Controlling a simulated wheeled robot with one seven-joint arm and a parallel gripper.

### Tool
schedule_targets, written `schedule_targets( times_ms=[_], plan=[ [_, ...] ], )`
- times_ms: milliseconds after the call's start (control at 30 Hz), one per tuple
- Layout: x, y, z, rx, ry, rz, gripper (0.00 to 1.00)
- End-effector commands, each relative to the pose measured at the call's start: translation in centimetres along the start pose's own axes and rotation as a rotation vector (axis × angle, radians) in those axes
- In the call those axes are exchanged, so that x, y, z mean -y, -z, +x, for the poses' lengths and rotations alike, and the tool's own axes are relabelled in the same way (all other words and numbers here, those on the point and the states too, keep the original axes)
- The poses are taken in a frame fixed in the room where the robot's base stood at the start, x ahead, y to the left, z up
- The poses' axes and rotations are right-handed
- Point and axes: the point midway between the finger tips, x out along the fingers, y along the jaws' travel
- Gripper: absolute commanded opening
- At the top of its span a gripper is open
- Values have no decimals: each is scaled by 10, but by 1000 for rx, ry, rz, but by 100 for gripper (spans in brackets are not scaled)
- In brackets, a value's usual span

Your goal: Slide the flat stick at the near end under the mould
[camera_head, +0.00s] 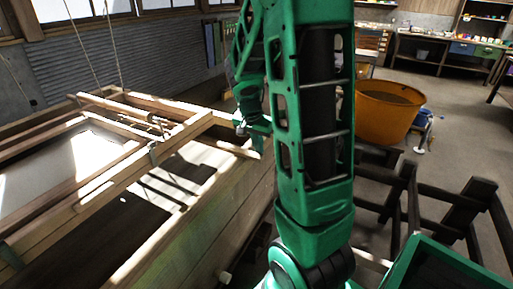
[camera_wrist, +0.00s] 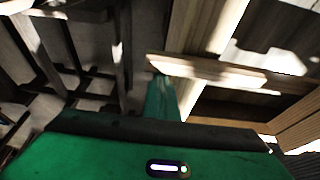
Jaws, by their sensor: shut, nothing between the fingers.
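The mould (camera_head: 172,148), a pale wooden frame, hangs on ropes over a large wooden vat (camera_head: 215,225) at the left of the head view. My gripper (camera_head: 252,133) is by the vat's right-hand end, partly hidden by my green arm. In the wrist view my gripper (camera_wrist: 162,98) shows as a narrow green shape, shut and empty. A pale flat wooden bar (camera_wrist: 207,69) lies across just beyond its tip. I cannot tell whether this bar is the flat stick or part of a frame, nor whether my gripper touches it.
An orange tub (camera_head: 388,108) stands on the floor to the right of my arm. Dark wooden rails (camera_head: 400,200) stand at the lower right and also show in the wrist view (camera_wrist: 85,75). Shelves and benches line the back wall.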

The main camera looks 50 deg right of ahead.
Motion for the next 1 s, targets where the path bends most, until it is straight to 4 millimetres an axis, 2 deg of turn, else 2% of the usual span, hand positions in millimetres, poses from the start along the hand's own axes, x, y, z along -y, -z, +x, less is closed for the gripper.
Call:
schedule_targets(
  times_ms=[267,700,833,1000],
  plan=[
    [0,34,11,-6,1,2,0],
    [3,31,-66,-11,7,-2,0],
    [4,30,-81,-10,5,-4,0],
    [4,30,-89,-10,4,-3,0]
  ],
)
